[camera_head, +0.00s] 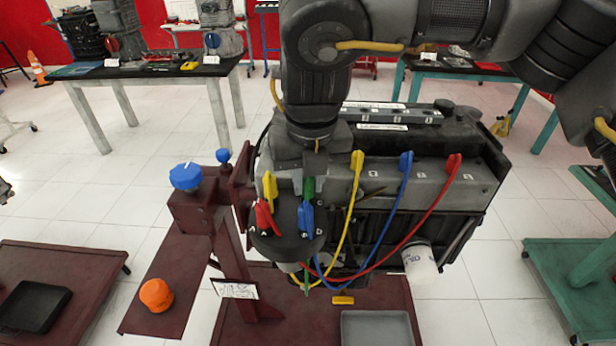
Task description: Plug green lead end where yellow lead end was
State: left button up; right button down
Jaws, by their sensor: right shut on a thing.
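My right gripper (316,160) comes down from above over the round black cap (284,243) at the engine's left end. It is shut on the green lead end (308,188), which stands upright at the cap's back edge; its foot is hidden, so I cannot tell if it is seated. A yellow lead end (269,187) stands at the cap's back left, with red (264,219) and blue (306,219) ends in front. The yellow lead's other end (357,160) stands on the engine top. A small dark part at the left edge may be my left gripper (5,190).
Blue (407,161) and red (453,165) lead ends stand farther right on the engine (440,180). Looped leads hang in front. A blue knob (186,176) and maroon stand (190,270) are at left. A grey tray (376,328) lies below.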

jog(key=c, duration=1.2)
grip_release()
